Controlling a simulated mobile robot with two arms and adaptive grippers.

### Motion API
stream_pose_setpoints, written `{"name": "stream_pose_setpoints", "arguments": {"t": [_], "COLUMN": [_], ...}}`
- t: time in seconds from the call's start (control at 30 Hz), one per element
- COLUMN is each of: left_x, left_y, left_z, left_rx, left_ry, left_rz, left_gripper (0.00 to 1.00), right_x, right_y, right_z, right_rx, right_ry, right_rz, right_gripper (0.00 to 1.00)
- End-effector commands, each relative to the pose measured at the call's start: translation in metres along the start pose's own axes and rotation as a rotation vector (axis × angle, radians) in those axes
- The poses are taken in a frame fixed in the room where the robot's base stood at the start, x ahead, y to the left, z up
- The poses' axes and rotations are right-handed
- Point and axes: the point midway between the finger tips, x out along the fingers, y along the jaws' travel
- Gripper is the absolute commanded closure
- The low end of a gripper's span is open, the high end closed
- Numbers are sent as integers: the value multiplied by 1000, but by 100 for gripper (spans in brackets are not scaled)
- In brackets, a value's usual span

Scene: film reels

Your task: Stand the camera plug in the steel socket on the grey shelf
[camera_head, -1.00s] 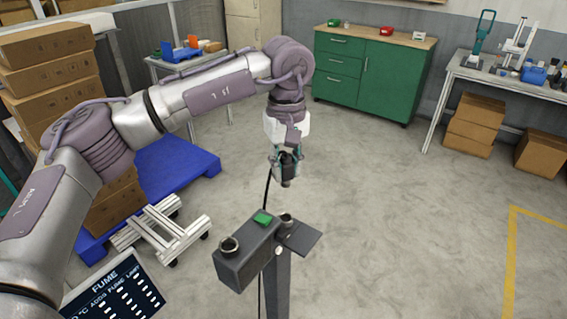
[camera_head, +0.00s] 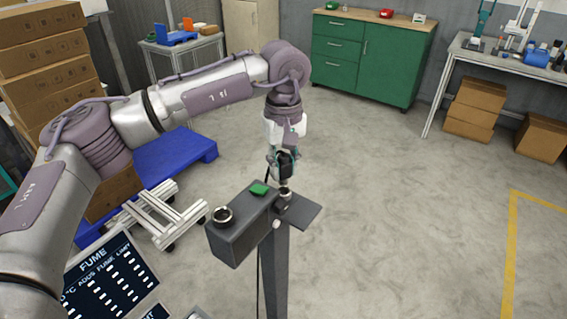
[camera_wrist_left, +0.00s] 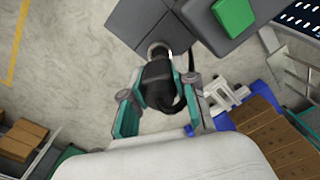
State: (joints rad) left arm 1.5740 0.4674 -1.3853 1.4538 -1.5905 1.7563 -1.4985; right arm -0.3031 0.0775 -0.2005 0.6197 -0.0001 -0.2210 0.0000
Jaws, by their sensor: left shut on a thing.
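The camera plug (camera_head: 286,168) is a black body with a steel end pointing down. My left gripper (camera_head: 281,172) is shut on it and holds it upright over the grey shelf (camera_head: 306,213). The steel socket (camera_head: 284,200) stands on that shelf directly under the plug. The plug's lower end meets the socket's top in the head view; whether it is inside or just above, I cannot tell. The left wrist view shows the plug (camera_wrist_left: 158,84) between both fingers, its steel end (camera_wrist_left: 158,51) at the grey shelf (camera_wrist_left: 136,22), with the socket mostly hidden. My right gripper is not in view.
A cable hangs beside the post. A display panel (camera_head: 110,275) is at lower left. The floor to the right is clear.

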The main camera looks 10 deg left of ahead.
Motion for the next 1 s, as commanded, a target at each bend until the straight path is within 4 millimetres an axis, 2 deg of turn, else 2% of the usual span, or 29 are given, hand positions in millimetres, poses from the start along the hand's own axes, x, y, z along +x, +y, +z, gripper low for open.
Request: {"name": "stream_pose_setpoints", "arguments": {"t": [0.27,1.0], "left_x": [5,41], "left_y": [0,0], "left_z": [0,0], "left_rx": [0,0], "left_ry": [0,0], "left_rz": [0,0], "left_gripper": [100,100], "right_x": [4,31], "right_y": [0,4], "right_z": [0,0], "right_rx": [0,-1], "right_ry": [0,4], "right_rz": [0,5], "right_gripper": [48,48]}}
